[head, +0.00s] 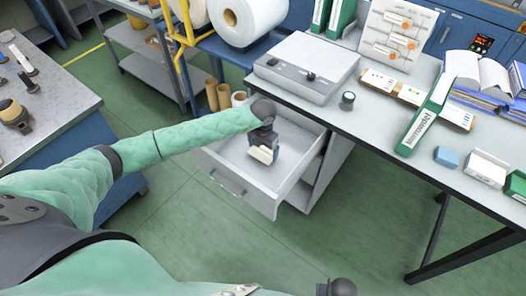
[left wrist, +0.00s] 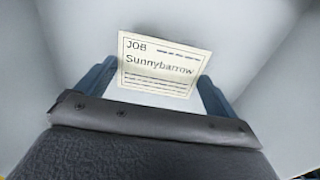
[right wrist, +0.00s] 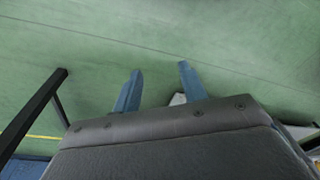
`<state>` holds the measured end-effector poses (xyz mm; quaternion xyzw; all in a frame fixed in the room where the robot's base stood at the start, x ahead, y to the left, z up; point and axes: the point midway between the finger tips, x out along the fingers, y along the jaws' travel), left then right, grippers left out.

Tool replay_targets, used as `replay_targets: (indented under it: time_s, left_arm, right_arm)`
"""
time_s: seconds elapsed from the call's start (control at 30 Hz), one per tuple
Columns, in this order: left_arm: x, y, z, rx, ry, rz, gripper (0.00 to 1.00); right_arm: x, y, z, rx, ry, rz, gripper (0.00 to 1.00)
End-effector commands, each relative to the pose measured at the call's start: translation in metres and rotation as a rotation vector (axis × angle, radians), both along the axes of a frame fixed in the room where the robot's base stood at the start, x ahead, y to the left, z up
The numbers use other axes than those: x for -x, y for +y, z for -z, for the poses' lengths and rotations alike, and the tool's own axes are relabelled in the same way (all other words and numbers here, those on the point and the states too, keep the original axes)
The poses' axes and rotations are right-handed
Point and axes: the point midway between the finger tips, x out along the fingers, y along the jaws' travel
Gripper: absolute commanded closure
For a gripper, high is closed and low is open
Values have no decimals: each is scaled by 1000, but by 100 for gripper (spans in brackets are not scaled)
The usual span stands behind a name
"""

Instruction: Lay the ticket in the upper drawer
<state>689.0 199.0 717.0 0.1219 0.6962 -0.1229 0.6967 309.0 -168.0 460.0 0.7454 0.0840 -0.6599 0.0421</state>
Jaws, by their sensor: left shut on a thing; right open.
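The ticket (left wrist: 160,66) is a cream card printed "JOB Sunnybarrow". It is held between the two blue fingers of my left gripper (left wrist: 155,85) in the left wrist view. In the head view the ticket (head: 262,154) shows below my left gripper (head: 265,146), over the inside of the open upper drawer (head: 215,162). The drawer is pulled out under the bench, and its pale interior looks empty around the gripper. I cannot tell whether the ticket touches the drawer floor. My right gripper (right wrist: 158,88) is open and empty over the green floor.
The bench (head: 365,115) above the drawer carries a grey device (head: 307,67), a dark knob (head: 347,100), a green binder (head: 425,117) and small boxes. Cardboard cores (head: 223,95) and a white roll (head: 246,18) stand behind the drawer. Floor in front is clear.

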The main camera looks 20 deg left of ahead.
Motion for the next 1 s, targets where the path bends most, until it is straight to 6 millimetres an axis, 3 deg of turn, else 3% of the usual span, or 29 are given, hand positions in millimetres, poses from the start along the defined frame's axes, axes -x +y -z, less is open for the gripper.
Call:
replay_targets:
  time_s: [0.3,0.93,0.97,1.0]
  left_arm:
    - [0,0,27,0,1,0,27]
    - [0,0,31,-1,0,0,27]
    - [0,0,31,-1,0,0,4]
    - [0,0,31,-1,0,0,0]
  right_arm:
    - [13,-7,35,8,5,1,58]
    - [12,-6,32,6,5,0,58]
    - [12,-5,30,6,5,0,58]
    - [11,-5,29,6,4,0,58]
